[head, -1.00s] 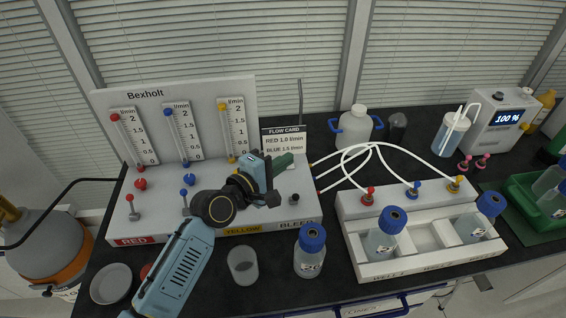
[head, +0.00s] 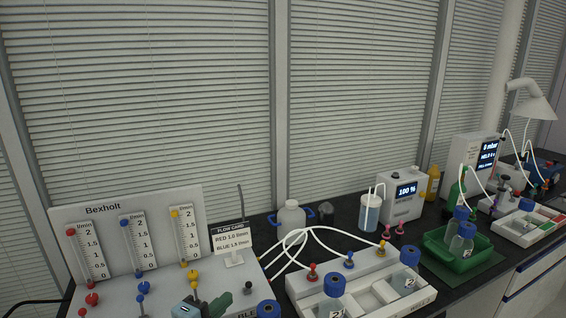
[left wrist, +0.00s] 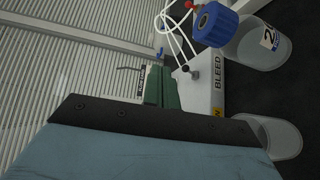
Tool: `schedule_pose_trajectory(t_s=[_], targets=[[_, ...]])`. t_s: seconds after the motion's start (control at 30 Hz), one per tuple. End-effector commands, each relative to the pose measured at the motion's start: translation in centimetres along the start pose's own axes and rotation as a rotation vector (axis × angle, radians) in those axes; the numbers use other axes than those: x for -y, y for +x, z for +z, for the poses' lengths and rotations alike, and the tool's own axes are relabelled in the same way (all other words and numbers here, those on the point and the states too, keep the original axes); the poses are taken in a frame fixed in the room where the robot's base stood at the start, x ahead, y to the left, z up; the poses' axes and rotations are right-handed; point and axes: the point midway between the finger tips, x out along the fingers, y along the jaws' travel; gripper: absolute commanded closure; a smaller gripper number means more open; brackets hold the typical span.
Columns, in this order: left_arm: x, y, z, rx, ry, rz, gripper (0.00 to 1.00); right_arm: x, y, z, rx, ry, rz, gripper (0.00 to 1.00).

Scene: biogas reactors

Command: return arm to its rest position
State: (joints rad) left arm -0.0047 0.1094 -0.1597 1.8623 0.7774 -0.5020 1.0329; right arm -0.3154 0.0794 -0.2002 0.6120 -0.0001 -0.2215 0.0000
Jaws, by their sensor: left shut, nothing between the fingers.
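My left gripper (head: 220,303) is at the bottom edge of the head view, in front of the flowmeter panel (head: 150,212), between the yellow knob (head: 193,275) and the black bleed knob (head: 248,288). Its green fingers are shut and empty. They also show in the left wrist view (left wrist: 155,87), near the bleed end of the panel. They look apart from the bleed knob (left wrist: 193,74). Most of the left arm is below the head picture. My right gripper is not in view.
A blue-capped bottle (left wrist: 262,45) and an empty clear cup (left wrist: 275,137) stand near the gripper. A white bottle rack (head: 372,295), tubes and a green tray (head: 452,265) lie to the right. The red (head: 92,299) and blue (head: 143,287) knobs are at left.

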Motion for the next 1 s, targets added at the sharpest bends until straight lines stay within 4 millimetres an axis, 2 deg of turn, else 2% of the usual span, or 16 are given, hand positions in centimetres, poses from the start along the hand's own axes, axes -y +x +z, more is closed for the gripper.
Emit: schedule_pose_trajectory(t_s=[0.03,0.17,0.27,0.37,0.43,0.53,0.7,1.0], targets=[[1.2,-0.9,0.7,0.013,0.065,-0.047,1.00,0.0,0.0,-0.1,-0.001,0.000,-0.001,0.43],[3.6,-3.0,1.9,0.047,0.240,-0.160,1.00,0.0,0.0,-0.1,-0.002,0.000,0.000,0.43],[5.6,-4.9,2.7,0.080,0.382,-0.257,1.00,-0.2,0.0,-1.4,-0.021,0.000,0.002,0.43],[7.7,-7.4,3.5,0.125,0.537,-0.369,1.00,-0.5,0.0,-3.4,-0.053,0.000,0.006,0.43],[9.2,-9.5,3.8,0.162,0.652,-0.456,1.00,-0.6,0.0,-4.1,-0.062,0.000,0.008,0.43],[11.2,-12.9,4.1,0.226,0.815,-0.589,1.00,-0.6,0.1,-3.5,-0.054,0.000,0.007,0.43],[13.4,-18.5,4.2,0.344,1.032,-0.795,1.00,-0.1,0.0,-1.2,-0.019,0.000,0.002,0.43],[14.7,-27.2,4.1,0.548,1.256,-1.079,1.00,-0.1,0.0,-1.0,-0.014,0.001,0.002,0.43]])
